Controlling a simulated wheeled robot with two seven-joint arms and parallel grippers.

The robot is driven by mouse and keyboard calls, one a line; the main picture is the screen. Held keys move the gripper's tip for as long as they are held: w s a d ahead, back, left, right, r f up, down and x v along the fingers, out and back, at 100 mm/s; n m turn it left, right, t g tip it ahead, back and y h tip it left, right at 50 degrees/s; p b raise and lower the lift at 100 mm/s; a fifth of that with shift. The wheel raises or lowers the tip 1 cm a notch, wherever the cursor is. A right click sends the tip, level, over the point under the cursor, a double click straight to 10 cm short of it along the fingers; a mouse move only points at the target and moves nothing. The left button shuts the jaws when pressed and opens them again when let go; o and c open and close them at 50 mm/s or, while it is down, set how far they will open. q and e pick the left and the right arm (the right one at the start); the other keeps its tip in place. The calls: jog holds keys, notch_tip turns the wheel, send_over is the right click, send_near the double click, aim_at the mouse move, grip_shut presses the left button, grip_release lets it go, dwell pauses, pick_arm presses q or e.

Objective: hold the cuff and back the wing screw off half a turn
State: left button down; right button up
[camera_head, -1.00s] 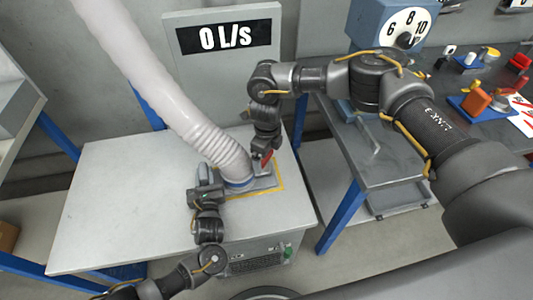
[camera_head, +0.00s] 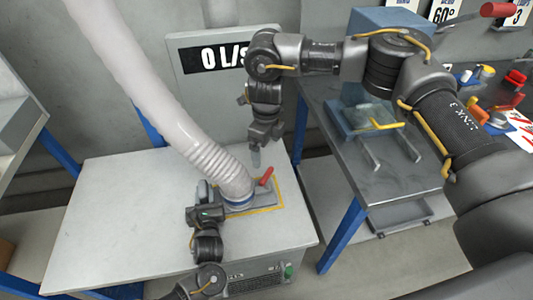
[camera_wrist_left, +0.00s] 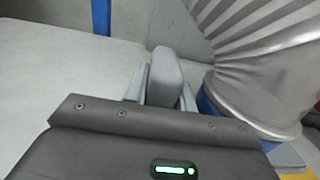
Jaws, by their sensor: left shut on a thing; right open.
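The blue cuff (camera_head: 239,201) rings the foot of the pale ribbed hose (camera_head: 218,167) on a grey plate. The cuff also shows in the left wrist view (camera_wrist_left: 207,104). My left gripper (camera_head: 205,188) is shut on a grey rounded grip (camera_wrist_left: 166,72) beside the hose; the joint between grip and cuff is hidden. The red wing screw (camera_head: 266,176) stands tilted at the right of the cuff. My right gripper (camera_head: 256,160) points down, open and empty, above and left of the wing screw, apart from it in the picture.
The white table (camera_head: 120,210) is bare to the left. A yellow outline (camera_head: 282,196) borders the plate. A grey bench (camera_head: 375,185) with a blue box and small coloured parts stands at the right.

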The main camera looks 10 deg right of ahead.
dwell(0.3)
pick_arm(q)
jog(key=c, duration=1.1)
grip_release()
